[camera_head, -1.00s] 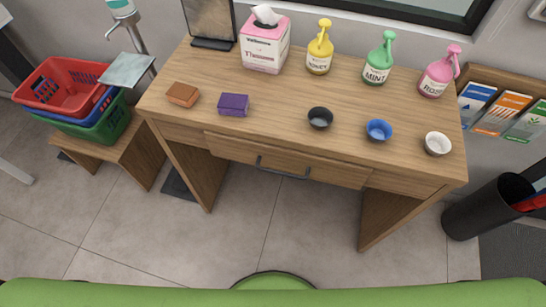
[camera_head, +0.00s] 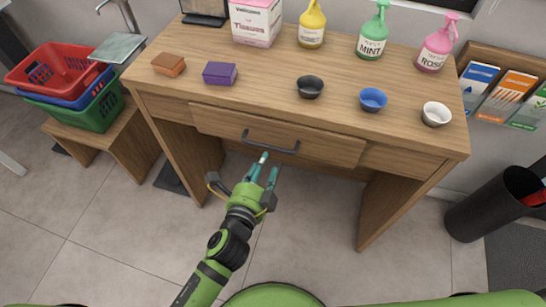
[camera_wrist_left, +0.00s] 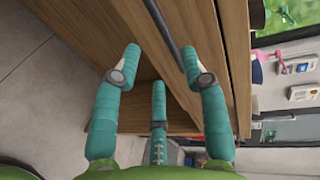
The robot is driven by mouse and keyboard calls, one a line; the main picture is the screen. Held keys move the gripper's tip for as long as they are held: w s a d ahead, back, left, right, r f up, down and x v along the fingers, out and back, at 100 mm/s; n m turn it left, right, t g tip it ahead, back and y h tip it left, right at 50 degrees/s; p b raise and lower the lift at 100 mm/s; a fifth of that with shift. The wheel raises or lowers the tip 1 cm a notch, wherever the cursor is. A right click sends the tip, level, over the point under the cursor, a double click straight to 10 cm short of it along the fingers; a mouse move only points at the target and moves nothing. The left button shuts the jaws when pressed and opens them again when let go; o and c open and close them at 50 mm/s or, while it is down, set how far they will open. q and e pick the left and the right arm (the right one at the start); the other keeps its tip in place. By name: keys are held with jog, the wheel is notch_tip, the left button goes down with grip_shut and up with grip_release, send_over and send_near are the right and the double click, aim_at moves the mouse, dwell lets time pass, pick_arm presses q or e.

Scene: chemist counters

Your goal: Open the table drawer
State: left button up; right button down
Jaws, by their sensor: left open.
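The wooden table (camera_head: 285,70) stands in front of me. Its drawer (camera_head: 330,148) sits shut in the front below the top, with a dark bar handle (camera_head: 270,146) across it. My left gripper (camera_head: 264,172) is open and empty, just in front of and below the left part of the handle. In the left wrist view the handle (camera_wrist_left: 163,28) runs between the spread teal fingers, near their tips, and the drawer front (camera_wrist_left: 208,35) lies behind it. I cannot tell whether any finger touches it. My right gripper is not in view.
On the tabletop are a tissue box (camera_head: 256,22), several pump bottles, small bowls and two boxes. A stool with stacked baskets (camera_head: 65,75) stands at left. A black bin (camera_head: 495,205) stands at right. The floor before the table is clear.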

aim_at(271, 146)
pick_arm(q)
jog(key=x, duration=0.7)
jog(key=shift+w+r, duration=0.15)
jog(key=shift+r, duration=0.25)
grip_shut()
